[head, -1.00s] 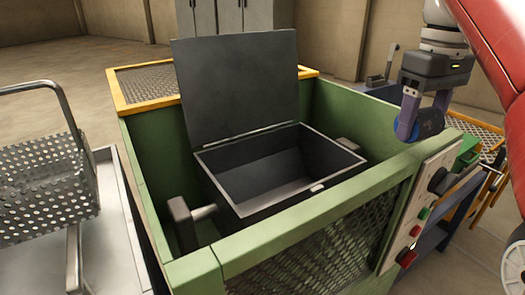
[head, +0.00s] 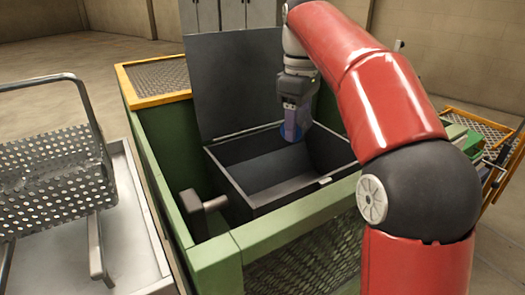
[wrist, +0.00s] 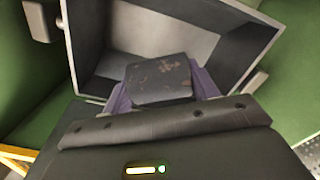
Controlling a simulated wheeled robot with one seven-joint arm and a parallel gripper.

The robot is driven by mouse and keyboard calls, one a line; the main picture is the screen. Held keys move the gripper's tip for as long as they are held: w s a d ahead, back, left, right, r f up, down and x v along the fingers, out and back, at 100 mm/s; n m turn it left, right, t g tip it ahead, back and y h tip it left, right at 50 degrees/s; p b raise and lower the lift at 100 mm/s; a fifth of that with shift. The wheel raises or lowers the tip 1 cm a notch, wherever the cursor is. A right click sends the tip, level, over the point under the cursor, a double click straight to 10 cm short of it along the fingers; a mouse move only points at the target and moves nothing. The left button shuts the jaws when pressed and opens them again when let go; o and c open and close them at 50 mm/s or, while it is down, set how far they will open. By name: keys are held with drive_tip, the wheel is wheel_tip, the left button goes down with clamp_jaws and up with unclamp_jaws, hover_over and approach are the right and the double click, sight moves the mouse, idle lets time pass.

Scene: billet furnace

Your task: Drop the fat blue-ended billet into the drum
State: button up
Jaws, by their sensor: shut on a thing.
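The drum (head: 262,190) is a dark open box with its lid (head: 212,95) raised behind it, set inside a green housing. My gripper (head: 293,138) is over the back right part of the drum opening, pointing down. Part of the drum's right side is hidden behind my arm in the head view.
The green housing (head: 215,262) walls surround the drum, with a mesh front. A handle (head: 200,202) sticks up at the drum's left. A perforated basket (head: 45,180) stands on a grey tray (head: 140,235) at left. A yellow-edged mesh stand is at the right.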

drive_tip(key=shift+f+b, duration=0.75)
drive_tip(key=shift+f, duration=2.1)
drive_tip(key=o, duration=1.6)
drive_tip(key=shift+o, duration=1.1)
drive_tip(key=shift+f, duration=0.1)
drive_tip(key=shift+r+p, duration=0.75)
drive_tip(key=shift+r, duration=3.2)
